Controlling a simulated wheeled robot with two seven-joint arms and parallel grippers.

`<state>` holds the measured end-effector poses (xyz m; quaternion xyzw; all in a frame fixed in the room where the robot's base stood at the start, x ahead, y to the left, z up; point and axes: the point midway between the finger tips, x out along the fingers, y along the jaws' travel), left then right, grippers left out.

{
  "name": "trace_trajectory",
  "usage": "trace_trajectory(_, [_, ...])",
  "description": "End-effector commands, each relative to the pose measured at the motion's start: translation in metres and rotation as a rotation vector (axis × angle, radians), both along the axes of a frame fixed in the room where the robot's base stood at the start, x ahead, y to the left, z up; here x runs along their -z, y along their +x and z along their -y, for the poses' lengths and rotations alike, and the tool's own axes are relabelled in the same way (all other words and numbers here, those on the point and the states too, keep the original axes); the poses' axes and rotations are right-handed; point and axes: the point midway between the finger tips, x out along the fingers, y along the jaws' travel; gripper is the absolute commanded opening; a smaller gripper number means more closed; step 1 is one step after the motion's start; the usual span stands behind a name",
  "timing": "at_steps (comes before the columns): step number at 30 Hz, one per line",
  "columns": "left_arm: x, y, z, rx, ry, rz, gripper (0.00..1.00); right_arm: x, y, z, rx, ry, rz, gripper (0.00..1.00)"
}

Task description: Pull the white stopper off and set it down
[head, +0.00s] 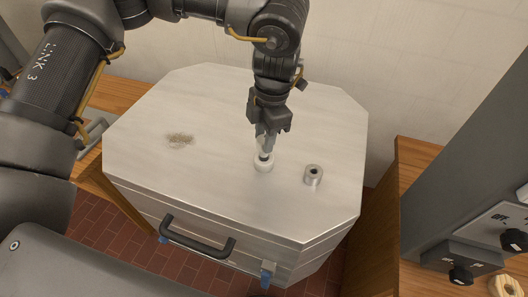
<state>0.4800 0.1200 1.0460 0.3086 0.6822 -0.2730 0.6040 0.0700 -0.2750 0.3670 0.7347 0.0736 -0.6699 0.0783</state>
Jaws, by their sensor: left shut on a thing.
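The white stopper (263,166) is a small round white piece near the middle of the pale metal top of a chest-like box (215,185). My left gripper (266,153) points down from above and is shut on the stopper, its fingertips covering part of it. The stopper is at or very near the top surface; I cannot tell whether it touches. A short metal cylinder (313,175) with a dark hole in its top stands upright just to the right, apart from the stopper. My right gripper is not in view.
A dark, speckled smudge (180,140) marks the box top at left. A black handle (198,240) and blue latches (267,274) are on the front. A grey unit with black knobs (513,239) stands at right. The box top is otherwise clear.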

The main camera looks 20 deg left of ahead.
Motion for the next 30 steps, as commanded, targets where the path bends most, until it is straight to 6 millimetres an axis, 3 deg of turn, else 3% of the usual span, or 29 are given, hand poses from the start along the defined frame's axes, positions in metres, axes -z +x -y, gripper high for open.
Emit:
trace_trajectory(20, [-0.01, 0.0, 0.0, 0.0, -0.001, 0.0, 0.0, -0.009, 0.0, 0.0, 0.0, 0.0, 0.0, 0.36])
trace_trajectory(30, [-0.031, 0.0, 0.0, 0.0, -0.001, 0.0, 0.0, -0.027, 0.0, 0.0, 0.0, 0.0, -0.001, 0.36])
